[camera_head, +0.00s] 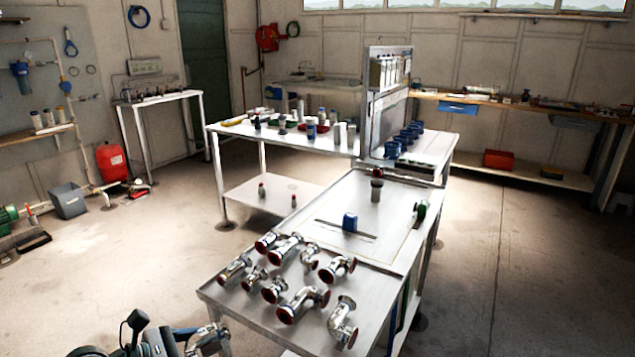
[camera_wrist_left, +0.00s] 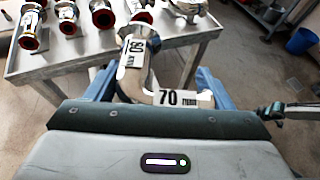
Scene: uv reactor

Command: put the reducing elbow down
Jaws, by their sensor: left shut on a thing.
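My left gripper (camera_head: 186,345) is at the bottom left of the head view, near the front left corner of the table. It is shut on the reducing elbow (camera_head: 210,338), a shiny metal bend. The steel table (camera_head: 250,310) carries several other metal pipe fittings with red-brown ends (camera_head: 288,310). My right gripper is not in view.
The fittings crowd the table's near half. A bare strip (camera_head: 222,288) lies along its front left edge. Farther back, a raised panel (camera_head: 350,190) holds a blue block (camera_head: 349,222) and a dark-topped grey cylinder (camera_head: 376,190). Open floor lies left of the table.

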